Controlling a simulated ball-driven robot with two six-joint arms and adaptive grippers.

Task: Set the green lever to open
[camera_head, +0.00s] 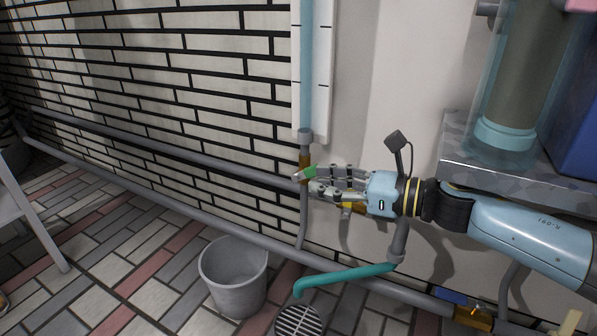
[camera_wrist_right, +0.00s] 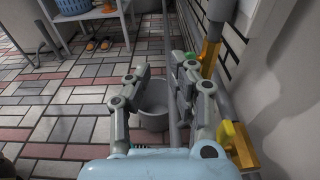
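The green lever (camera_head: 309,172) sits on a brass valve (camera_head: 305,160) at the foot of the clear vertical pipe on the wall. In the right wrist view, a small part of the green lever (camera_wrist_right: 190,56) shows just beyond the right-hand finger, which hides the rest. My right gripper (camera_head: 307,181) reaches in from the right with its fingertips at the valve. In the wrist view its fingers (camera_wrist_right: 163,73) are apart, with nothing seen between them. I cannot tell whether a finger touches the lever. My left gripper is not in view.
A yellow lever (camera_wrist_right: 236,138) is close beside my right gripper. A grey bucket (camera_head: 235,278) stands on the tiled floor below, near a teal spout (camera_head: 345,276) and a drain grate (camera_head: 299,321). A blue lever (camera_head: 452,296) is low at the right. Grey pipes run along the wall.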

